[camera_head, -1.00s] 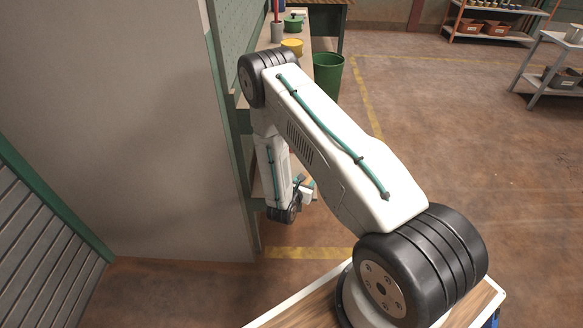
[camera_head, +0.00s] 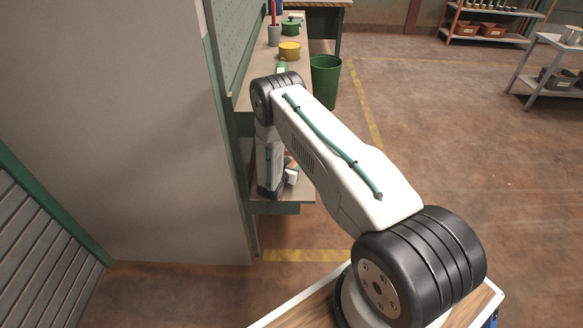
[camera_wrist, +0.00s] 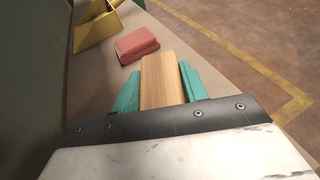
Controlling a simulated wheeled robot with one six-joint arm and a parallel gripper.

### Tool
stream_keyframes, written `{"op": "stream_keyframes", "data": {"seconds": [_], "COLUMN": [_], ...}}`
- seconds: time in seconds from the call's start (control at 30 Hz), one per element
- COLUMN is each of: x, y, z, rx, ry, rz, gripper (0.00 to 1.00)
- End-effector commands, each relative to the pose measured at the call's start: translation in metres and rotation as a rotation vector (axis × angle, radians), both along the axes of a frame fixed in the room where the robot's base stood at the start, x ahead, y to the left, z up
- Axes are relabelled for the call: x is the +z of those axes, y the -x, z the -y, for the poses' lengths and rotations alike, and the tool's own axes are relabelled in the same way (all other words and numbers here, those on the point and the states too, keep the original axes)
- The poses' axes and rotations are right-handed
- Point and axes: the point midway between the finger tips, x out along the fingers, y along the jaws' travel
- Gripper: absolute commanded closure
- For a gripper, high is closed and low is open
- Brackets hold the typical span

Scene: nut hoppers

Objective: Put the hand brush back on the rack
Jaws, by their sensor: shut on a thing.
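My gripper (camera_wrist: 159,84) has its two teal fingers closed on both sides of a pale wooden piece, which I take to be the hand brush's handle (camera_wrist: 162,72). No bristles show. In the head view my gripper is mostly hidden behind my own wrist, close over the lower shelf of the bench. I cannot make out the brush there. A yellow angled piece (camera_wrist: 103,26) stands ahead in the wrist view; I cannot tell whether it is part of the rack.
A red block (camera_wrist: 136,45) lies just ahead of the brush on a tan surface. The bench's lower shelf (camera_head: 282,209) is under my arm. On the bench top are a yellow pot (camera_head: 289,51) and a green pot (camera_head: 291,26). A green bin (camera_head: 325,80) stands beside it.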

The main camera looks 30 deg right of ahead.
Motion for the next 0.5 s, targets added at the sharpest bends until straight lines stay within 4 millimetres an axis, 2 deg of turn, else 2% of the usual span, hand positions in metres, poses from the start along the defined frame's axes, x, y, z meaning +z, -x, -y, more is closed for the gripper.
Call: {"op": "stream_keyframes", "data": {"seconds": [0.37,0.4,0.47,0.5], "x": [-0.0065,-0.0063,-0.0061,-0.0061], "y": [-0.0003,-0.0004,-0.0004,-0.0003], "z": [-0.0001,-0.0001,-0.0001,-0.0001], "rx": [0.0,0.0,0.0,0.0], "ry": [0.0,0.0,0.0,0.0], "rz": [0.001,0.001,0.001,0.001], "gripper": [1.0,0.48,0.35,0.35]}}
